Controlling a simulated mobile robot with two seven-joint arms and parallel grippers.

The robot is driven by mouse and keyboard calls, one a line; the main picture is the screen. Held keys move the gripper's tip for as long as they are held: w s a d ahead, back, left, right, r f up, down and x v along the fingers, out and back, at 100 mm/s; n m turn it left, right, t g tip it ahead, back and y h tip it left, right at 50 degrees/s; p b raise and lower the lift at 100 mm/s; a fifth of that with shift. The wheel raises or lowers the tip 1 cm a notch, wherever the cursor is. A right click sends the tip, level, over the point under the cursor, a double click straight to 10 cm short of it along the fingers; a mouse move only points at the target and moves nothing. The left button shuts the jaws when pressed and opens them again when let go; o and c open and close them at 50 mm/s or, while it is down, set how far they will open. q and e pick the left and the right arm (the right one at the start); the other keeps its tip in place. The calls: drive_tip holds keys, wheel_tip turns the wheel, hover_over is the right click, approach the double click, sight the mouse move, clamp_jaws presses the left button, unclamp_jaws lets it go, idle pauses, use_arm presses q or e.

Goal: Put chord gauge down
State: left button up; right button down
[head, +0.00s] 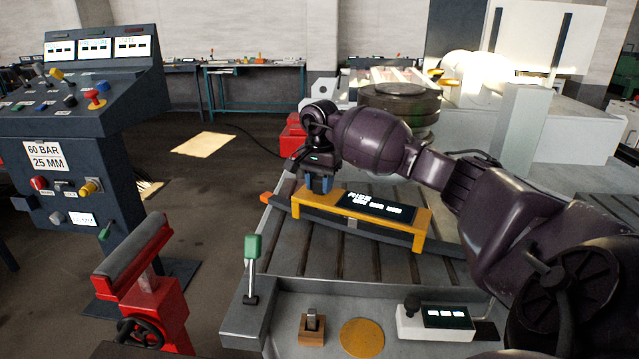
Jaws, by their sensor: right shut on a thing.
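The chord gauge (375,207) is a yellow bar with a dark display panel showing white text. It lies at a slant over a dark grey bar on the slotted table, with a yellow leg at its right end. My right gripper (319,187) points down at the gauge's left end and is shut on it. The fingers partly hide that end. I cannot tell whether the gauge's legs touch the surface beneath. My left gripper is not in view.
The slotted grey table (290,250) has a green-knobbed lever (252,250) at its front left. A wooden block (312,327), a brass disc (361,338) and a small display box (436,321) sit along the front. A red stand (150,290) and control console (75,130) stand left.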

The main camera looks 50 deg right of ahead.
drive_tip(key=shift+f, duration=0.35)
drive_tip(key=shift+f+b, duration=0.2)
drive_tip(key=shift+b, duration=0.1)
drive_tip(key=c, duration=0.8)
unclamp_jaws()
drive_tip(key=shift+r, duration=0.25)
wheel_tip(320, 180, up, 13)
drive_tip(key=shift+f+p, duration=0.15)
drive_tip(key=shift+p, duration=0.25)
